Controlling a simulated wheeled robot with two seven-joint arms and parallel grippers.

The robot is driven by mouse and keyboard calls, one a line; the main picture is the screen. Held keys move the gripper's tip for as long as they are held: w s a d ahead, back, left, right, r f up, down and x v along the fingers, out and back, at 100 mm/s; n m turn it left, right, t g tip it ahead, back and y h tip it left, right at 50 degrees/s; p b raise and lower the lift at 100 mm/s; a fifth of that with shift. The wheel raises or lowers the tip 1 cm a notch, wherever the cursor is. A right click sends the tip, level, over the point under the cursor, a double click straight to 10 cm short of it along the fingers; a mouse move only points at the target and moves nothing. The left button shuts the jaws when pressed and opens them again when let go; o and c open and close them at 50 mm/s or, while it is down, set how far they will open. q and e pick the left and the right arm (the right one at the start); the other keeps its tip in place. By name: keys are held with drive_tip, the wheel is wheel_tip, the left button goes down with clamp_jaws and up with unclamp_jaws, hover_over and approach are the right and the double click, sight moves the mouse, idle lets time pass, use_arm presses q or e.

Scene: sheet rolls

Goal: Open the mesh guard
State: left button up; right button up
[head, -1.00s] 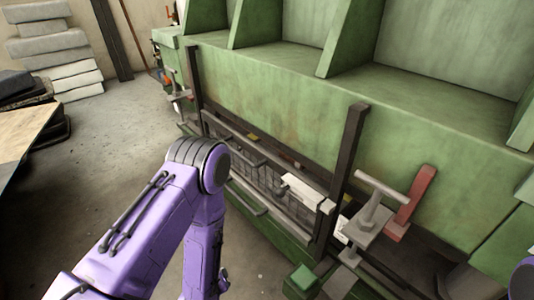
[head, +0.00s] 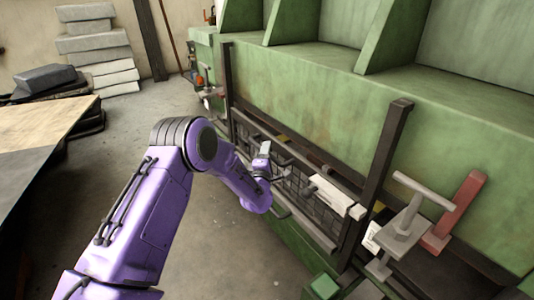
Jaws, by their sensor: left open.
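The mesh guard (head: 322,213) is a dark grid panel in the front of the green machine, between two dark upright posts. It looks shut, standing upright in its frame. Dark bars run along its upper and lower parts. My left gripper (head: 274,168) is open in front of the guard's upper left part, close to a dark bar there. Whether it touches the bar I cannot tell. My purple left arm hides part of the guard's left end. My right gripper is not in view.
The green machine (head: 320,90) fills the right side. A grey T-handle clamp (head: 408,225) and a red lever (head: 455,208) stand right of the guard. A table (head: 40,130) is at the left. Stacked slabs (head: 98,45) stand behind. The floor between is clear.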

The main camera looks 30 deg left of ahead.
use_arm(q)
drive_tip(key=shift+w, duration=0.1)
drive_tip(key=shift+c, duration=0.3)
clamp_jaws()
wheel_tip(320, 180, up, 22)
drive_tip(key=p, duration=1.2)
drive_tip(key=shift+o, duration=0.3)
unclamp_jaws()
drive_tip(key=b+v, duration=0.2)
drive_tip(key=v, duration=0.8)
drive_tip(key=shift+s+b, duration=0.3)
drive_tip(key=shift+b, duration=0.05)
